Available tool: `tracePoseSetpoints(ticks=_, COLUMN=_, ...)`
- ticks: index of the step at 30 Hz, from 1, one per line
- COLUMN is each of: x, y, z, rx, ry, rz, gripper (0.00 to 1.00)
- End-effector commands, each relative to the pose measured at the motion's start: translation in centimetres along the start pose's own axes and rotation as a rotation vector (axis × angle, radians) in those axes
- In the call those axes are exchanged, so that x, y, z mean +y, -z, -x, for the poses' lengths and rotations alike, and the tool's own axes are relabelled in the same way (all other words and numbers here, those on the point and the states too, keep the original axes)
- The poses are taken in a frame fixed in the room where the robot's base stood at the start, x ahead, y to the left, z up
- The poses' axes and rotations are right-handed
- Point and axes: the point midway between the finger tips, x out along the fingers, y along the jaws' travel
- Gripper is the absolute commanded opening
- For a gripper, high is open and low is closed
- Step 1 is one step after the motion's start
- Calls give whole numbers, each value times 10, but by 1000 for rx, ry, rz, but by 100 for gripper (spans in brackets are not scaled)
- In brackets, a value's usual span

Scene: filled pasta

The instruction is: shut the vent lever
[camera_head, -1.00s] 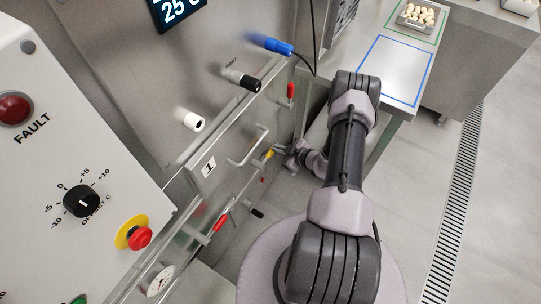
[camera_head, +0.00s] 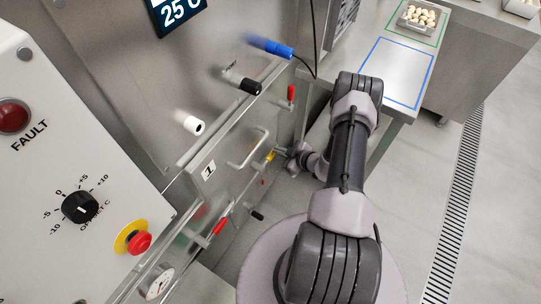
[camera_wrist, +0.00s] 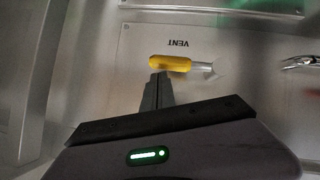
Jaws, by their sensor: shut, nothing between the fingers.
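The vent lever has a yellow handle (camera_wrist: 170,63) on a short metal stem. In the wrist view it lies nearly level, stem to the right, beside the upside-down word VENT (camera_wrist: 165,43). In the head view the yellow handle (camera_head: 270,156) shows small on the lower part of the steel front. My gripper (camera_wrist: 157,77) is shut and empty. Its fingertips are just below the left half of the handle in the wrist view, very close to it; I cannot tell whether they touch. In the head view my gripper (camera_head: 282,151) is just right of the handle.
Red levers stand nearby on the same front, one above (camera_head: 291,94) and one lower left (camera_head: 219,226). A bar handle (camera_head: 250,149) sticks out beside label 1. A table with a blue-outlined area (camera_head: 395,72) is behind the arm. Open floor lies right.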

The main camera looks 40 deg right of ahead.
Motion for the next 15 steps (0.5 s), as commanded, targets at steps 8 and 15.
tracePoseSetpoints(ticks=8, x=12, y=25, z=64, rx=5, ry=-1, rz=3, gripper=0)
tracePoseSetpoints(ticks=15, x=20, y=22, z=110, rx=6, ry=1, rz=6, gripper=0)
